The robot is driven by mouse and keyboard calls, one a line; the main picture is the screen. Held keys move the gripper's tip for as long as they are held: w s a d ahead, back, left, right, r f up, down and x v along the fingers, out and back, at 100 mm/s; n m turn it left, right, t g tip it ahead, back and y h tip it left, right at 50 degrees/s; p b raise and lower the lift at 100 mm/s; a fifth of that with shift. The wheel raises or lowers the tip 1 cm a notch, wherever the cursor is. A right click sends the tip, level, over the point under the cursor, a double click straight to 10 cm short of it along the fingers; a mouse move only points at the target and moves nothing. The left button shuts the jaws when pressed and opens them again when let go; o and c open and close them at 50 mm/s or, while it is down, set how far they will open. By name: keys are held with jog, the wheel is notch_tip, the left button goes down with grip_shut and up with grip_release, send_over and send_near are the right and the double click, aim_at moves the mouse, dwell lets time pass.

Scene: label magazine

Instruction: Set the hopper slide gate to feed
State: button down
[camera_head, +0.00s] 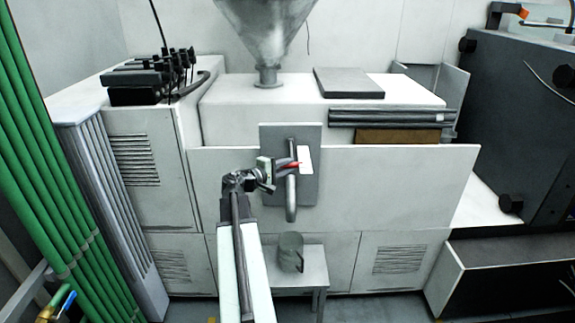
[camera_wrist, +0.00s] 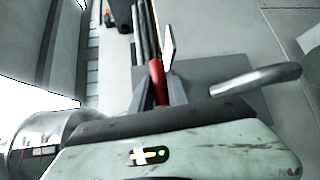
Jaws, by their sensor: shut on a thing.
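The metal hopper (camera_head: 265,30) stands above the white machine, its neck meeting the top. A grey plate (camera_head: 272,140) is on the machine front, with a white label (camera_head: 306,157) and a curved metal spout (camera_head: 291,205). My gripper (camera_head: 287,166) is in front of the plate, shut on a small red handle (camera_head: 296,164). In the wrist view the red handle (camera_wrist: 157,82) sits between my fingers, and the spout (camera_wrist: 255,80) shows to the right. The fingers hide part of the handle, and I cannot read any gate marking.
A metal cup (camera_head: 290,252) stands on a small table (camera_head: 314,268) below the spout. Green pipes (camera_head: 40,160) run down the left. A dark machine (camera_head: 520,110) stands at right. The front panel (camera_head: 400,190) right of the plate is clear.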

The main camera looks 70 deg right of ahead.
jog(key=c, duration=1.3)
grip_release()
jog(key=shift+a+f, duration=0.1)
jog(key=p+v, duration=0.1)
jog(key=v, duration=0.6)
jog(key=shift+a, duration=0.35)
jog(key=shift+w, duration=0.1)
